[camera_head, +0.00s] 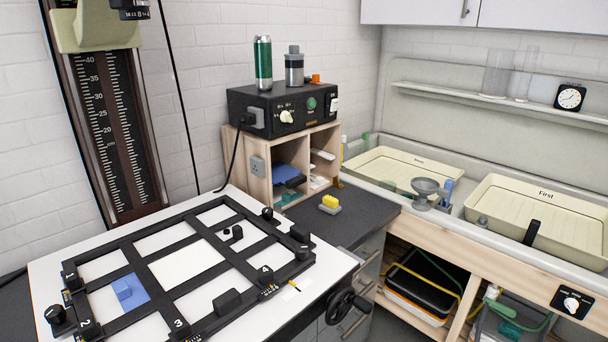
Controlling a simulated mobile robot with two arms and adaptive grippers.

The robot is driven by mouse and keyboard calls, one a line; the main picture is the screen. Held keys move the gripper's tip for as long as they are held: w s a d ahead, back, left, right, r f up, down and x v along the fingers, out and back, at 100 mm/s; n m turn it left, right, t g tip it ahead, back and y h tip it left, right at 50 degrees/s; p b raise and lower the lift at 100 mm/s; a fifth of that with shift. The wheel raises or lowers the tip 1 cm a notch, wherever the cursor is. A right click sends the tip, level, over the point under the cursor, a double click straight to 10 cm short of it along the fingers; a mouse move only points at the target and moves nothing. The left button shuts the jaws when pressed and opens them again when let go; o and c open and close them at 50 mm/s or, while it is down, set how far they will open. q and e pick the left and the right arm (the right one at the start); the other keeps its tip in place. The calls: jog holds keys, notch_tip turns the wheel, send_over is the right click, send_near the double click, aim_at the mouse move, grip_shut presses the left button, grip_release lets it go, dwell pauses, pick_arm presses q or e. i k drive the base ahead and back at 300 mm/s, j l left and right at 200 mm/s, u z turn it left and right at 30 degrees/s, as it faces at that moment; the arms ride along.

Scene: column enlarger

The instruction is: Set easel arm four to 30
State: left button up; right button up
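The black easel lies on the white baseboard (48,265), its crossing bars framing several white openings. The block marked 3 (179,324) is nearer the front, and the ones marked 2 (88,329) and 1 (70,275) are at the left. Black knobs stand at the easel's edges, one at the right (302,252). The numbers on the easel scales are too small to read. Neither of my grippers shows in the head view.
A handwheel (346,306) sticks out at the baseboard's front right.

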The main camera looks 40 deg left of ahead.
aim_at(263, 276)
jog(key=u, duration=1.95)
